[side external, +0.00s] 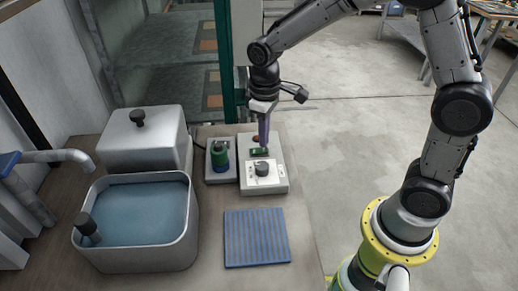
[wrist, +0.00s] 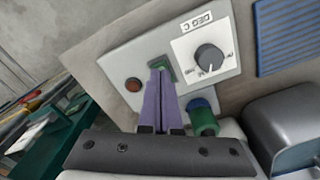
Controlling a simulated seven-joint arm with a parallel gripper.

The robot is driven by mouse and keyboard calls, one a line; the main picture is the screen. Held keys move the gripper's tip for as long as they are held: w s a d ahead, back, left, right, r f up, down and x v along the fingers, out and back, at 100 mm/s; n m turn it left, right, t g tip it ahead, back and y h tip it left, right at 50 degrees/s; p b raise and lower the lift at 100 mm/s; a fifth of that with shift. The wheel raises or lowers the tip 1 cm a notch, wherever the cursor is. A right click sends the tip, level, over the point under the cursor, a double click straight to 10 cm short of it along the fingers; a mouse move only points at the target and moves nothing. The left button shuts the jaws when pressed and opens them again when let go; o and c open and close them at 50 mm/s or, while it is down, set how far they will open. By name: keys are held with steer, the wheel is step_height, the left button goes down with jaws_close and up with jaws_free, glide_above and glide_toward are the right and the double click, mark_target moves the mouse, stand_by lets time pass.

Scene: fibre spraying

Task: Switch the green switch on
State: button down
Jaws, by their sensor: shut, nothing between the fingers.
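The green switch (wrist: 170,73) sits on a pale grey control box (wrist: 114,62), between a red round button and a dial. It also shows in the side view (side external: 257,151), partly behind my gripper. My gripper (wrist: 159,65) has purple fingers closed together, with nothing between them. Its tips overlap the green switch in the wrist view and hide part of it. In the side view my gripper (side external: 263,145) points down at the switch from above. I cannot tell whether the tips touch the switch, nor which way it is set.
A black dial (wrist: 209,58) on a white plate and a red button (wrist: 133,85) flank the switch. A green cylinder with a blue end (side external: 219,155) stands on a small box beside it. A blue striped mat (side external: 257,238) and a water basin (side external: 190,238) are nearby.

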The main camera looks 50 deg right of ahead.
steer(key=shift+f, duration=1)
stand_by(0.5)
steer(key=shift+r, duration=3.55)
steer(key=s+d+r+t, duration=0.2)
steer(key=s+r+t, duration=0.1)
steer(key=s+r, duration=0.6)
steer(key=s+d+f+m+t, duration=0.1)
steer(key=s+f+m+t, duration=0.1)
steer(key=s, duration=0.9)
steer(key=shift+s+d+m+t, duration=0.2)
steer(key=shift+m+t, duration=0.1)
steer(key=shift+m, duration=0.1)
